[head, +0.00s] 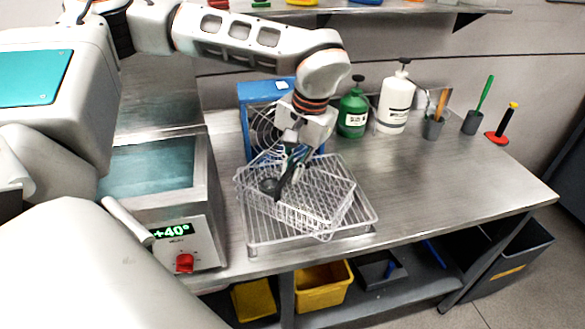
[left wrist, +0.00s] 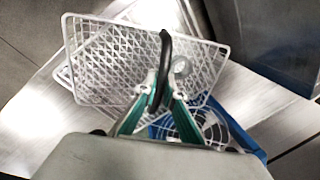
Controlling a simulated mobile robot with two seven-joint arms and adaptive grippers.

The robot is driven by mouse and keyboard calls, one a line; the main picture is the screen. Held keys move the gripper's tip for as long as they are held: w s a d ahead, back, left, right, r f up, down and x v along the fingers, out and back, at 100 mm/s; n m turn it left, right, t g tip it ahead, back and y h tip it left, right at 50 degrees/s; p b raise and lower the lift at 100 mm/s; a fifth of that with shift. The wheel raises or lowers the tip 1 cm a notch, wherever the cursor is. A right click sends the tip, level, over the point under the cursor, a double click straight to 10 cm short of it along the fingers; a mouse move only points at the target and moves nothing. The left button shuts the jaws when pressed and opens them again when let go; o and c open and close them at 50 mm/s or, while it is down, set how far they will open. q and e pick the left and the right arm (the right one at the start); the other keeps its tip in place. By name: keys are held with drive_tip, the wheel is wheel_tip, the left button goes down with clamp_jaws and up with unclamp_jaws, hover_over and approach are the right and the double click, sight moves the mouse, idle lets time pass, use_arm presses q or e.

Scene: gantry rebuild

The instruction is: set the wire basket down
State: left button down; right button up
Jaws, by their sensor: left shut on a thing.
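The white wire basket (head: 322,200) is at the middle of the head view, turned at an angle over a wire rack (head: 367,214) on the steel bench. My left gripper (head: 287,172) is above the basket, shut on its dark handle. In the left wrist view the gripper (left wrist: 160,97) has its fingers on the black curved handle (left wrist: 166,55), with the basket's mesh (left wrist: 112,62) beyond it. A small round thing shows beside the handle. I cannot tell whether the basket touches the rack. My right gripper is not in view.
A blue fan (head: 251,92) stands close behind the basket. A bath with a +40° display (head: 172,231) is at left. A green bottle (head: 352,117), a white pump bottle (head: 396,103) and grey cups stand behind. The bench (head: 450,180) is clear at right.

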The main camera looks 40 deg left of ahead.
use_arm(q)
drive_tip(key=c, duration=2.1)
unclamp_jaws()
drive_tip(key=shift+c, duration=0.2)
drive_tip(key=v, duration=1.2)
